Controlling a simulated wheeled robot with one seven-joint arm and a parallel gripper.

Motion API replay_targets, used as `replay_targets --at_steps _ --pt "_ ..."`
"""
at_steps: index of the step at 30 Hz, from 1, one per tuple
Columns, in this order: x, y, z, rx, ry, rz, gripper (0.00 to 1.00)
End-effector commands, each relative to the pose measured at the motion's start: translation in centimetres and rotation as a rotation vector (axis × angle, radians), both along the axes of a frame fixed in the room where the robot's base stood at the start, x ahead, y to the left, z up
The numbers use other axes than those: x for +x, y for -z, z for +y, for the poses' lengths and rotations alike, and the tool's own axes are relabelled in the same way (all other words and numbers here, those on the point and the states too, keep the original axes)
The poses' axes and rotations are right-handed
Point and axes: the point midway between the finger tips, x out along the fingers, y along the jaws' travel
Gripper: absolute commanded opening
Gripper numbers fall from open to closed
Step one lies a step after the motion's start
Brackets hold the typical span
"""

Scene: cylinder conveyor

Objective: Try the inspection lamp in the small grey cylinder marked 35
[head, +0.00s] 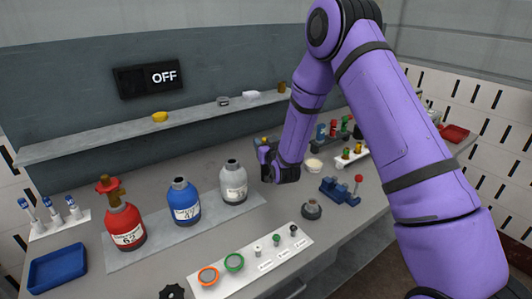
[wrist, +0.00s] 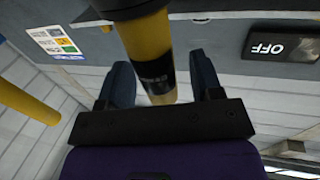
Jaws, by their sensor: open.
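The small grey cylinder (head: 233,183) stands upright on a grey strip on the table in the head view, with an open dark neck; its label number is too small to read surely. My gripper (head: 265,153) is behind and to the right of it, near the back of the table. In the wrist view my gripper (wrist: 160,68) is open. Its two dark fingers lie either side of a yellow rod with a black band (wrist: 147,42), perhaps the inspection lamp, with gaps showing on both sides. The rod's far end is under a dark part.
A blue cylinder (head: 184,203) and a red cylinder (head: 123,224) with a brass fitting stand left of the grey one. A panel reading OFF (head: 150,79) hangs above the shelf (head: 120,130). A white board of caps (head: 215,283) and a blue tray (head: 58,268) lie in front.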

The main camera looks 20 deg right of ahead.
Motion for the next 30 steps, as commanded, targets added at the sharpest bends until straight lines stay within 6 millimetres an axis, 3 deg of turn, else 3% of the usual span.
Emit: replay_targets --at_steps 3,11,18,19,30 --pt "1.02 -0.01 0.07 0.000 0.000 0.000 0.60" --pt "1.22 0.00 0.09 0.000 0.000 0.001 0.60" --pt "1.21 0.00 0.09 0.000 0.000 0.001 0.07" --pt "1.21 -0.01 0.08 0.000 0.000 0.001 0.03" --pt "1.23 -0.41 0.08 0.000 0.000 -0.001 0.03"
